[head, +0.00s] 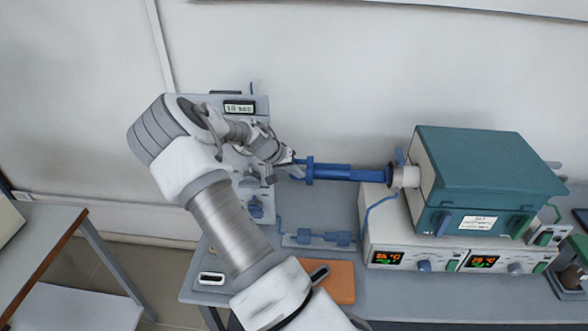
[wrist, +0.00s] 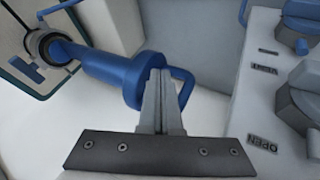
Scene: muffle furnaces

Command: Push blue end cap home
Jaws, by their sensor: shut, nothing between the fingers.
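The blue end cap is a long blue rod (head: 345,173) with a round flange (head: 309,171) at its left end. Its right end meets the pale round mouth (head: 405,176) of the green furnace (head: 485,180). In the wrist view, the blue rod (wrist: 105,70) runs to the dark-ringed opening (wrist: 42,45) at upper left, and a blue loop handle (wrist: 186,85) sticks out from the flange. My gripper (head: 294,166) is at the flange end. In the wrist view, its fingers (wrist: 161,80) are shut and empty, overlapping the flange and handle; I cannot tell whether they touch.
A grey control panel (head: 245,125) with a display and knobs stands behind my gripper. White controller boxes (head: 390,240) are under the furnace. Blue tubing (head: 318,238) and an orange pad (head: 338,282) lie on the bench. A separate table (head: 40,245) is at left.

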